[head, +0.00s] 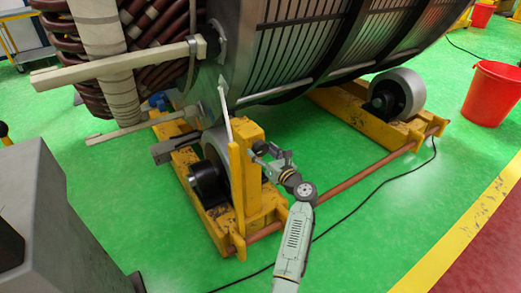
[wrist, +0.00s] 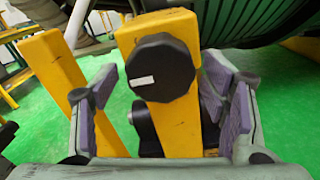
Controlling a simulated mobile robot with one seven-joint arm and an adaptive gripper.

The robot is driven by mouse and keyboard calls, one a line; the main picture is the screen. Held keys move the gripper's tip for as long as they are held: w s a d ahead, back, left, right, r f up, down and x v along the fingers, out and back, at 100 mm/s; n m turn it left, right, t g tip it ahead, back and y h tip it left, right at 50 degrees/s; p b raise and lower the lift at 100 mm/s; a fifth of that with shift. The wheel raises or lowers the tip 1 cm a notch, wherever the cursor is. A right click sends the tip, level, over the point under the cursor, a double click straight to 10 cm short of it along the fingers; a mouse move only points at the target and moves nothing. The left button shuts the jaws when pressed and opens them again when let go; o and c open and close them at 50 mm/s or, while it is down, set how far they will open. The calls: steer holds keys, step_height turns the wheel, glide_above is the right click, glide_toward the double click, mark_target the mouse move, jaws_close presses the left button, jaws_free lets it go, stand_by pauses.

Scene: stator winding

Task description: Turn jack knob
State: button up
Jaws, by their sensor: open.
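The jack knob (wrist: 160,67) is a black, lobed knob with a small white label, on the face of a yellow post (wrist: 172,122) in the wrist view. My gripper (wrist: 158,100) is open, with one purple-padded finger to the left and one to the right of the post. The knob lies between the fingers and a little above their middle; neither finger appears to touch it. In the head view my gripper (head: 268,160) is beside the yellow roller stand (head: 250,195), and the knob is hard to make out there.
The large stator (head: 290,50) rests on rollers, including a grey one (head: 397,92) at right. A slanted yellow bar (wrist: 60,75) stands left of the post. A copper-coloured rod (head: 370,175), a black cable (head: 345,218) and a red bucket (head: 492,93) are nearby. Green floor is open at right.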

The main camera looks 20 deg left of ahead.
steer(key=shift+w+a, duration=0.45)
steer(key=shift+a, duration=0.1)
steer(key=shift+c, duration=0.4)
steer(key=c, duration=1.1)
